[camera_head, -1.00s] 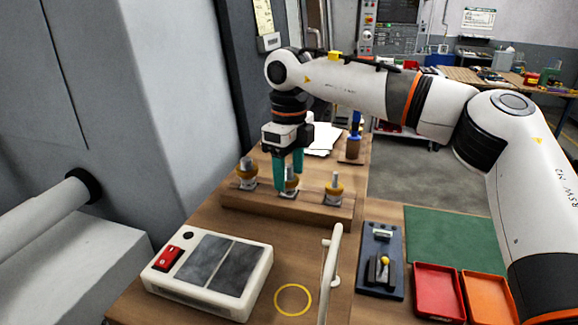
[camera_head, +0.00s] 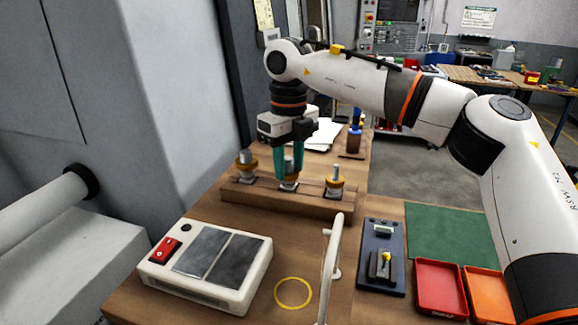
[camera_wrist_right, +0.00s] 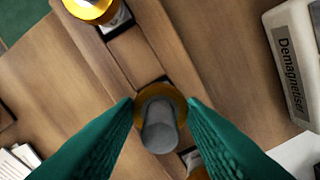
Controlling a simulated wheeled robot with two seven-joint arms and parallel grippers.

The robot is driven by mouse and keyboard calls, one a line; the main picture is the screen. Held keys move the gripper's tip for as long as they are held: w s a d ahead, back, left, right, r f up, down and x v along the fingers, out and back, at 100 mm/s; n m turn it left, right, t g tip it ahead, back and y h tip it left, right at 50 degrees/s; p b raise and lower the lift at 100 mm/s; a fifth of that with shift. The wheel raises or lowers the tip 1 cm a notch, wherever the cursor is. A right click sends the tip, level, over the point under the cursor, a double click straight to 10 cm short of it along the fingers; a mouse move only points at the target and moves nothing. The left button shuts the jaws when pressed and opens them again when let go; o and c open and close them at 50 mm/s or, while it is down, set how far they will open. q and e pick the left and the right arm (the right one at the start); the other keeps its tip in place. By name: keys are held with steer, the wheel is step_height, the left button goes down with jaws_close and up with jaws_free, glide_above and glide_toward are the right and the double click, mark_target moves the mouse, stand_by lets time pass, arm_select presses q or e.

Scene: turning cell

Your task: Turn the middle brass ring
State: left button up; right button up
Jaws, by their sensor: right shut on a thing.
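Three brass rings sit on posts along a wooden block (camera_head: 270,198). The middle brass ring (camera_wrist_right: 152,91) is around a grey post (camera_wrist_right: 160,131), between the teal fingers of my right gripper (camera_wrist_right: 161,104). The fingers are shut on its two sides. In the head view my right gripper (camera_head: 289,175) points down at the middle post, and its fingers hide most of the ring. The left ring (camera_head: 247,170) and right ring (camera_head: 334,185) stand apart from the fingers. My left gripper is not in view.
A demagnetiser box (camera_head: 205,265) stands at the front left of the bench. A white handle (camera_head: 332,260) stands right of a yellow circle (camera_head: 293,293). A dark fixture (camera_head: 382,265), red tray (camera_head: 440,290) and orange tray (camera_head: 487,290) lie to the right.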

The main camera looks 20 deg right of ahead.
mark_target(288, 158)
stand_by(0.3)
steer(key=o, duration=1)
steer(key=shift+r, duration=0.55)
step_height(288, 158, up, 11)
steer(key=b, duration=0.1)
